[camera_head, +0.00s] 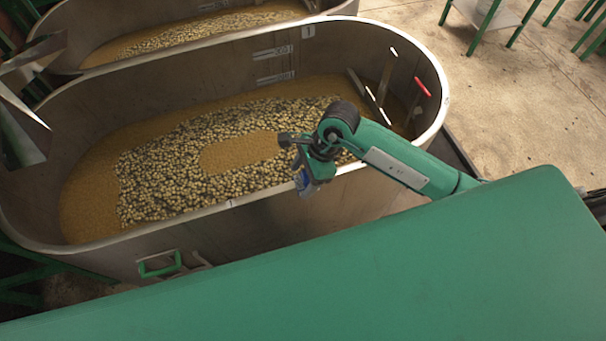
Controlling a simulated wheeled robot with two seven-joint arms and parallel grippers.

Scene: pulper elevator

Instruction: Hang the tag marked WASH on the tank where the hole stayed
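The near tank (215,232) is a long grey metal tub with rounded ends. Brownish liquid in it carries a raft of pale and dark beans (150,175), with a bare oval hole (240,152) in the middle of the raft. The far tank (95,22) stands behind it, partly cut off, with beans floating in a band; I cannot tell whether it has a hole. My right gripper (303,182) is over the near tank's front rim, small and dark, with a bluish part at its tip. I cannot tell whether it holds anything. I make out no tag marked WASH. My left gripper is out of view.
A red-ended bar (422,87) leans inside the near tank's right end. A green handle (160,264) is on its front wall. Grey metal plates (22,105) stick in at the left edge. Bare floor (525,100) lies to the right, with green-legged stands (485,28) behind.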

